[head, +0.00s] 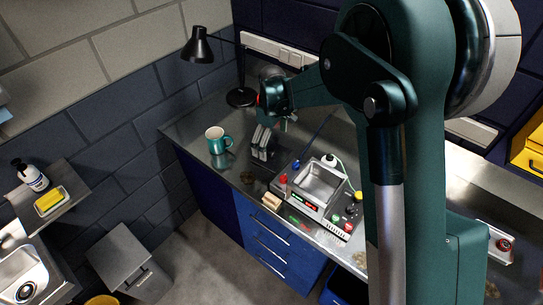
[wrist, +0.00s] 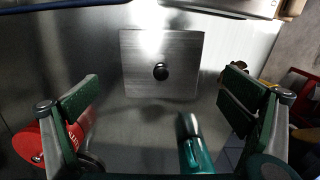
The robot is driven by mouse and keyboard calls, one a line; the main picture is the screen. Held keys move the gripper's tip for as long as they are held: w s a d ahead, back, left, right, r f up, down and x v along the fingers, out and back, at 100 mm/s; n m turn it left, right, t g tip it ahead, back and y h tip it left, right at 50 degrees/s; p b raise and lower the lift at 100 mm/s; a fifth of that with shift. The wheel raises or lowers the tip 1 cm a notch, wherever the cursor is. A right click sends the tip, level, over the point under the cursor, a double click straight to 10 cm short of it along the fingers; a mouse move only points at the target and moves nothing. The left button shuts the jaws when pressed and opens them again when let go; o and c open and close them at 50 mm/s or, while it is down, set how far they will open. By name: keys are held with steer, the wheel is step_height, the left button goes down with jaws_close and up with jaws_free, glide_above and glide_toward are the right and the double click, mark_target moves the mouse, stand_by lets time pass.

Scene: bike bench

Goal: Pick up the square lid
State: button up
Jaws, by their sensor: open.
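The square lid (wrist: 137,82) is a flat brushed-metal plate with a round black knob (wrist: 161,71) in its middle. It lies on the steel bench in the upper middle of the wrist view. I cannot make it out in the head view. My gripper (wrist: 160,98) is open, with its green-padded fingers wide apart at the left and right of the wrist view. Nothing is between the pads, and the lid shows beyond them.
A metal basin unit (head: 318,187) with bottles is to the right. A black lamp (head: 240,97) stands behind. A red object (wrist: 35,145) is at lower left.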

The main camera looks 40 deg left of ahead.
mark_target(272, 151)
stand_by(0.3)
steer(key=shift+s+f, duration=0.1)
steer(key=shift+f, duration=2.5)
steer(key=c, duration=2)
steer(key=shift+c, duration=0.5)
steer(key=shift+d, duration=0.1)
steer(key=shift+c, duration=0.2)
